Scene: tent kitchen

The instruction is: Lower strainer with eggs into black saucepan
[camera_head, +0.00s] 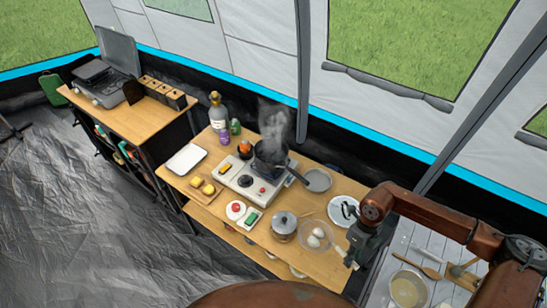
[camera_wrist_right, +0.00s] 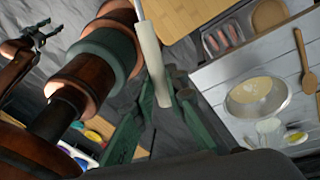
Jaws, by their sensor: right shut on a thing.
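The black saucepan (camera_head: 268,155) stands on the stove and steams. The strainer (camera_head: 309,244) with white eggs (camera_head: 316,237) in it is at the front right of the wooden table; I cannot tell whether it touches the tabletop. My right gripper (camera_head: 350,258) is just right of the strainer. In the right wrist view its green fingers (camera_wrist_right: 156,112) are shut on the strainer's pale handle (camera_wrist_right: 149,50). The strainer's bowl is out of that view. My left gripper (camera_wrist_right: 46,36) shows small at the upper left of the right wrist view, prongs apart and empty.
The white stove (camera_head: 250,180) holds the saucepan, whose handle points right towards a grey pan (camera_head: 318,180). A lidded pot (camera_head: 284,226) stands left of the strainer. A white plate (camera_head: 341,209) lies behind my gripper. A side table (camera_head: 415,262) holds a bowl (camera_head: 408,289).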

